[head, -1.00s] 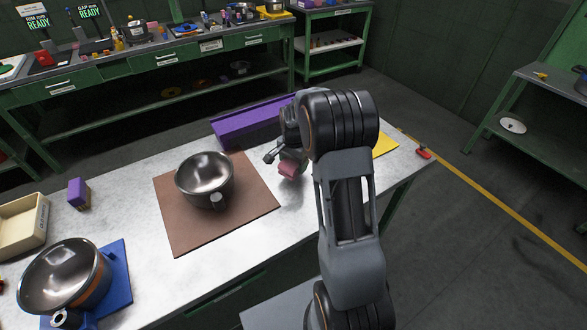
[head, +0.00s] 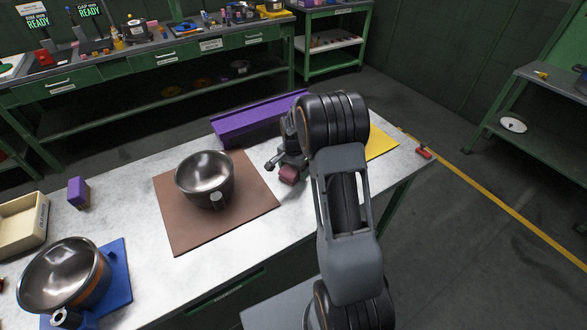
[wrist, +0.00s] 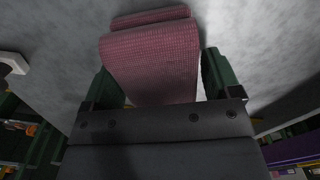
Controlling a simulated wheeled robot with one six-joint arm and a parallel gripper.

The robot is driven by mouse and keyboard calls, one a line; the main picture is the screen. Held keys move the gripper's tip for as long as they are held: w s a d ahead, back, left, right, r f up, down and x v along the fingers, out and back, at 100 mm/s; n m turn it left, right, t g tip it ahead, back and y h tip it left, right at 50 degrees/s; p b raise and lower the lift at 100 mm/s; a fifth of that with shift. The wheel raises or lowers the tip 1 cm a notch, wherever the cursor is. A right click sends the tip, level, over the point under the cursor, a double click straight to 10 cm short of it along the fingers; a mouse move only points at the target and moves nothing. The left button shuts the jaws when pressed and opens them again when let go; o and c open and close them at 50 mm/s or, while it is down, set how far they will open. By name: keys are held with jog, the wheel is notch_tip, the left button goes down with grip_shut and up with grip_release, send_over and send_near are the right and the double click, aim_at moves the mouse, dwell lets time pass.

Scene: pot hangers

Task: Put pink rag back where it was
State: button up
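The pink rag (head: 289,174) is a folded, rolled cloth just right of the brown mat (head: 180,226), on or very close to the pale table top. In the wrist view the rag (wrist: 152,55) lies between the two dark green fingers of my gripper (wrist: 160,82). A narrow light gap shows between the rag and the right finger; contact at the left finger is unclear. My gripper (head: 286,163) also shows in the head view, directly above and around the rag, with its fingers spread. My arm hides part of the table behind it.
A metal pot (head: 204,180) stands on the brown mat, left of my gripper. A purple rack (head: 250,120) lies behind it, and a yellow mat (head: 381,143) is to the right. Another pot (head: 62,275), a purple block (head: 78,191) and a beige bin (head: 22,222) are at the left.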

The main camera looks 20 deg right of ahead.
jog(key=shift+o, duration=0.7)
jog(key=shift+r, duration=0.1)
jog(key=shift+r, duration=0.25)
notch_tip(320, 180, up, 11)
jog(key=s+a+r+n+t, duration=0.1)
jog(key=s+a+r+n, duration=0.45)
jog(key=s+r, duration=0.2)
jog(key=s+a+n+t, duration=0.1)
jog(key=s+a+n, duration=0.1)
jog(key=s, duration=0.5)
jog(key=s+a+f+n+t, duration=0.1)
jog(key=s+a+n, duration=0.2)
jog(key=s+n, duration=0.2)
jog(key=s, duration=0.2)
jog(key=shift+s+a+f+t, duration=0.2)
jog(key=shift+s+f+t, duration=0.1)
jog(key=shift+r, duration=0.1)
